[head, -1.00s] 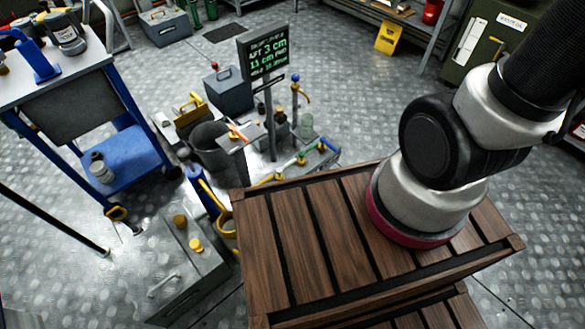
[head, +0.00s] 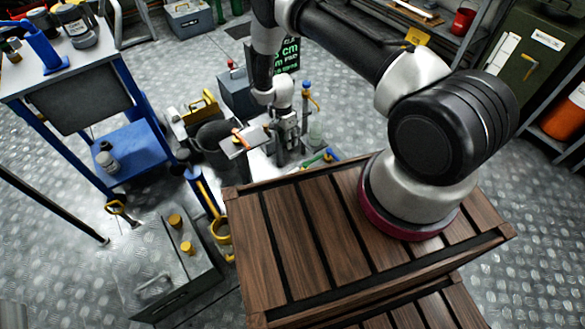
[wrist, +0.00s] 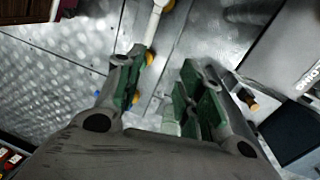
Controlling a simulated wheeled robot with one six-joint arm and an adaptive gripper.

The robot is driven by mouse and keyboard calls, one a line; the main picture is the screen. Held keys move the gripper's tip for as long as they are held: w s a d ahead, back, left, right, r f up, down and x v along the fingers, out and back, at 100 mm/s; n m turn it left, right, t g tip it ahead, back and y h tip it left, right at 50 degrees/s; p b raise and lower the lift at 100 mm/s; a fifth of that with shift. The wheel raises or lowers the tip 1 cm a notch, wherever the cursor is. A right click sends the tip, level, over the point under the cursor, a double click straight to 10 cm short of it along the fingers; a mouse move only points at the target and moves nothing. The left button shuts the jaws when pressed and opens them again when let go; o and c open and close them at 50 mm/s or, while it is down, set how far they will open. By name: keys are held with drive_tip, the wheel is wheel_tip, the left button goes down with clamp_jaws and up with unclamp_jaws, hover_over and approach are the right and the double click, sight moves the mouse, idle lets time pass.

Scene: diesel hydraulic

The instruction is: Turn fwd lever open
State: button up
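My gripper (head: 287,138) hangs over the pipework in front of the display post in the head view. In the wrist view my gripper (wrist: 162,92) is open, with green pads apart and nothing clearly held between them. A pale pipe (wrist: 157,22) with yellow parts passes close to the left finger. A dark lever-like part with an orange end (wrist: 253,106) lies right of the right finger. I cannot tell which part is the fwd lever.
A display sign (head: 289,54) is partly hidden behind my arm. A blue trolley (head: 128,150) is farther left. A slatted wooden crate (head: 285,235) is in front.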

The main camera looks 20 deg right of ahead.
drive_tip(key=shift+m, duration=0.4)
drive_tip(key=s+f, duration=0.1)
drive_tip(key=f, duration=0.3)
drive_tip(key=s+f, duration=0.2)
drive_tip(key=f, duration=0.3)
drive_tip(key=s+f, duration=0.2)
drive_tip(key=f, duration=0.3)
drive_tip(key=shift+d+f, duration=0.2)
drive_tip(key=shift+d, duration=0.1)
drive_tip(key=shift+c, duration=0.3)
clamp_jaws()
